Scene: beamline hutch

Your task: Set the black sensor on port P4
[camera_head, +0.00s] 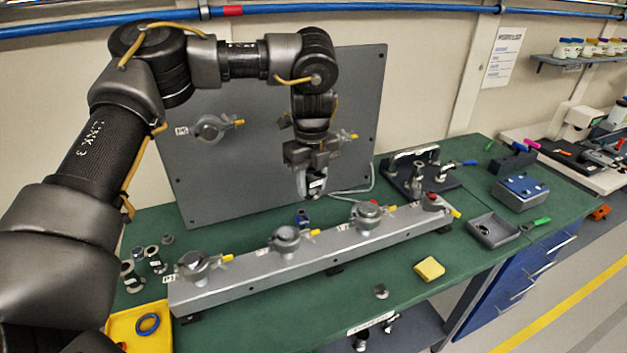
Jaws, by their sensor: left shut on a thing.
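My left gripper (312,156) hangs in front of the grey upright panel, pointing down. It is shut on a small dark thing with a white label (316,184), which looks like the black sensor; its lower end hangs free above the rail. The grey rail (330,248) lies on the green bench and carries clamped ports: a left one (197,262), a middle one (287,238) and a right one (367,214). The panel (250,180) bears another clamped port (210,128) at left and one partly hidden behind my gripper. The port labels are too small to read. My right gripper is out of view.
A small blue part (302,217) stands behind the rail. A yellow block (429,268) and a small metal piece (381,291) lie in front. A grey tray (493,230) and a blue-topped box (520,190) stand at right. A yellow bin (150,327) is at left.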

